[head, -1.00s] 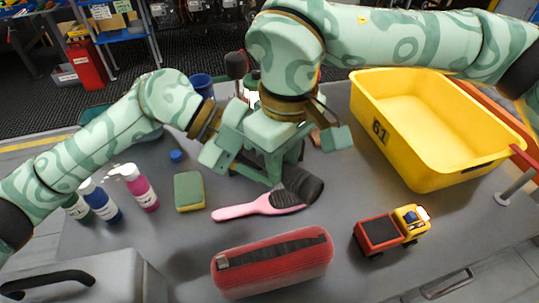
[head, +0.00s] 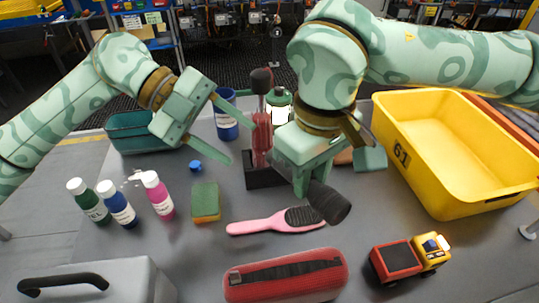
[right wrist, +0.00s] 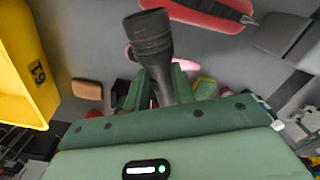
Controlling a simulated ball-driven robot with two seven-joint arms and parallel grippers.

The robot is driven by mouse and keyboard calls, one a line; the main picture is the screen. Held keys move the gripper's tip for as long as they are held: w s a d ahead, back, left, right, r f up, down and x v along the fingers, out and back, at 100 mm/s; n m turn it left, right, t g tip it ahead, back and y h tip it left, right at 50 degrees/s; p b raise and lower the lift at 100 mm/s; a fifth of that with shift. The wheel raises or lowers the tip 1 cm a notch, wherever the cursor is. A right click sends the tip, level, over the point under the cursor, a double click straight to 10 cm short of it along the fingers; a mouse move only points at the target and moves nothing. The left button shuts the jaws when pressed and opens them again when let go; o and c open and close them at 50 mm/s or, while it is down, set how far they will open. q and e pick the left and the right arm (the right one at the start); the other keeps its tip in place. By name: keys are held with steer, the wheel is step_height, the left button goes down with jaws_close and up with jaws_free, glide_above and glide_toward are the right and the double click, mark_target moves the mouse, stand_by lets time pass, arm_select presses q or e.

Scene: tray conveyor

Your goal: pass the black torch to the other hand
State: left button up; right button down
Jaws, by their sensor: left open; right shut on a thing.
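The black torch (head: 330,203) hangs below my right gripper (head: 315,185), tilted, its wide end pointing down and right above the pink hairbrush. In the right wrist view the torch (right wrist: 150,42) sticks out from between the two fingers of the right gripper (right wrist: 158,85), which is shut on its narrower part. That part is mostly hidden by the fingers in the head view. My left gripper (head: 238,140) is open and empty, its fingers spread, to the left of the right gripper and apart from the torch.
Below the torch lie the pink hairbrush (head: 262,225) and a red case (head: 285,278). A dark holder with a red-handled item (head: 262,135) stands between the grippers. A yellow crate (head: 405,150) and toy truck (head: 392,258) are right; bottles (head: 158,196) and a sponge (head: 205,202) left.

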steer(key=d+r+m, duration=0.1)
steer(key=s+d+r+m, duration=0.1)
steer(key=d+r, duration=0.1)
steer(key=shift+s+r, duration=0.1)
steer(key=shift+s, duration=0.05)
steer(key=shift+d+r+m, duration=0.15)
steer(key=shift+d+m, duration=0.05)
steer(key=shift+m, duration=0.1)
arm_select(q)
steer(key=s+d+r+t+y, duration=0.2)
steer(key=d+r+t, duration=0.1)
steer(key=r, duration=0.3)
arm_select(e)
steer(key=shift+s, duration=0.1)
arm_select(q)
steer(key=x, duration=1.1)
steer(key=shift+d+f, duration=0.15)
steer(key=shift+f, duration=0.15)
steer(key=shift+f, duration=0.1)
jaws_close()
arm_select(e)
steer(key=shift+r, duration=0.1)
arm_select(q)
steer(key=shift+s, duration=0.1)
arm_select(e)
steer(key=c, duration=1.2)
jaws_free()
steer(key=shift+c, duration=0.2)
steer(key=shift+o, duration=1)
